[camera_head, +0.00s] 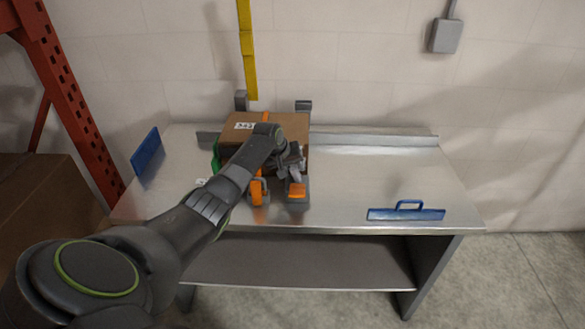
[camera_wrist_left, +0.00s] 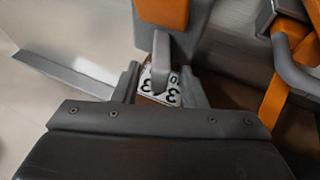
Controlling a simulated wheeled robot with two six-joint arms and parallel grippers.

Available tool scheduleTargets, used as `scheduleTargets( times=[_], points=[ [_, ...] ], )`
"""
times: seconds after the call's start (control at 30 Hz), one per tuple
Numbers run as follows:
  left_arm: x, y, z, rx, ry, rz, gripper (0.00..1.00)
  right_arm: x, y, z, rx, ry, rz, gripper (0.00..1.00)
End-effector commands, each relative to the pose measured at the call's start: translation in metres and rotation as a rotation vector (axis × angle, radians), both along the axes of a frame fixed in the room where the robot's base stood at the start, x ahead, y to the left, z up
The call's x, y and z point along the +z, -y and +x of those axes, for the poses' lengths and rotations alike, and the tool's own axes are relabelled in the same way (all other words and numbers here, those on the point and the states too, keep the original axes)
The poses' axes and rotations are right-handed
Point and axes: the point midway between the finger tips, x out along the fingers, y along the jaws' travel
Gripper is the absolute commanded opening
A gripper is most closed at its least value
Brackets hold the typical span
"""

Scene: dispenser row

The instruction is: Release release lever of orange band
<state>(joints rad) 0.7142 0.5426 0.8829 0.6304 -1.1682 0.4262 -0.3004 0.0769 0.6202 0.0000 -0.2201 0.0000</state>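A cardboard box (camera_head: 232,132) with a numbered white label sits on the metal table. An orange band (camera_head: 265,117) crosses its top; an orange strap also shows in the wrist view (camera_wrist_left: 274,98). At the box's front are a grey and orange buckle part (camera_head: 257,190) and, to its right, a grey part with an orange block (camera_head: 297,190). My left gripper (camera_head: 291,166) is at the box's front, just above that right part. In the wrist view its fingers (camera_wrist_left: 160,76) stand apart, with a grey lever-like bar (camera_wrist_left: 161,50) below the orange block (camera_wrist_left: 165,10) between them. Contact is unclear. My right gripper is out of view.
A green band (camera_head: 215,155) shows at the box's left side. A blue-handled tool (camera_head: 405,214) lies at the table's front right, and a blue panel (camera_head: 146,151) stands at the left edge. A red rack (camera_head: 62,95) stands left.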

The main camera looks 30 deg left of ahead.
Motion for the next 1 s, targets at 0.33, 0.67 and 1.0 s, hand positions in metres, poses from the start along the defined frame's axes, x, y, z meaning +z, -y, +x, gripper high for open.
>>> scheduleTargets(
  times=[0.33, 0.67, 1.0],
  points=[
    [-0.0038, 0.0006, 0.0024, 0.000, 0.001, 0.000, 0.38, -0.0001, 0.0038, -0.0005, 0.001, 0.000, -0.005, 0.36],
    [-0.0036, 0.0007, 0.0022, 0.000, 0.000, 0.000, 0.04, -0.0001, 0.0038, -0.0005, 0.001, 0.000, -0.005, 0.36],
    [-0.0017, 0.0028, 0.0033, -0.001, -0.014, 0.022, 0.00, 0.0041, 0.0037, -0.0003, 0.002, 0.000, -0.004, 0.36]
  ],
)
